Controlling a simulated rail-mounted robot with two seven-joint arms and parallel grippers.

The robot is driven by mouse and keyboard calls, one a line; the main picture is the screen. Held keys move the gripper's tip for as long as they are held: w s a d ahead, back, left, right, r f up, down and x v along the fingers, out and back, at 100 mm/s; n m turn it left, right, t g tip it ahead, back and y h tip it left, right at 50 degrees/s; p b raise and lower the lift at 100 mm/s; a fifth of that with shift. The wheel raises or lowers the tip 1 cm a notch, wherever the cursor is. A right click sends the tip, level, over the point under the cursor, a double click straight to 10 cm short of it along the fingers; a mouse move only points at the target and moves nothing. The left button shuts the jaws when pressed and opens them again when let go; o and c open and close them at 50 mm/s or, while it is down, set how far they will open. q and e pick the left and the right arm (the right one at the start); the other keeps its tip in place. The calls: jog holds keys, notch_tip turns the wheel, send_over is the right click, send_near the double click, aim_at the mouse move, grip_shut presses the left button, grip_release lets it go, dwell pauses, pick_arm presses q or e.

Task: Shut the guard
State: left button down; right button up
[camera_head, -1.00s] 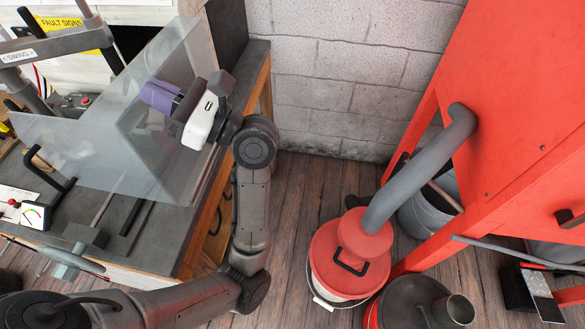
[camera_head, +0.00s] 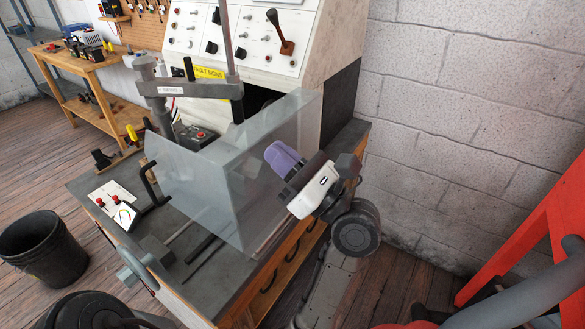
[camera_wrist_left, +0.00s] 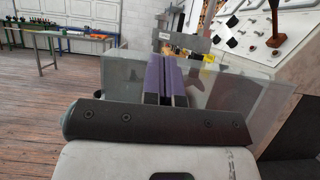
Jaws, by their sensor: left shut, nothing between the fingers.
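The guard (camera_head: 205,190) is a clear, greyish panelled screen standing on the dark bench top, with a black handle (camera_head: 147,184) at its left end. Its panels also show behind the fingers in the left wrist view (camera_wrist_left: 235,92). My left gripper (camera_head: 272,155), with purple fingers and a white body, is at the guard's right side panel. Its fingers are together and empty, pointing toward the panel; I cannot tell whether they touch it. They also show in the left wrist view (camera_wrist_left: 165,75). My right gripper is out of view.
A grey post-and-arm fixture (camera_head: 195,90) rises behind the guard. A sloped control panel (camera_head: 250,35) with knobs and a lever stands at the back. A black bucket (camera_head: 45,250) stands on the floor; red equipment (camera_head: 530,235) is at right.

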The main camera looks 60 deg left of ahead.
pick_arm(q)
jog(key=w+d+p, duration=0.1)
jog(key=w+d, duration=0.4)
jog(key=d, duration=0.5)
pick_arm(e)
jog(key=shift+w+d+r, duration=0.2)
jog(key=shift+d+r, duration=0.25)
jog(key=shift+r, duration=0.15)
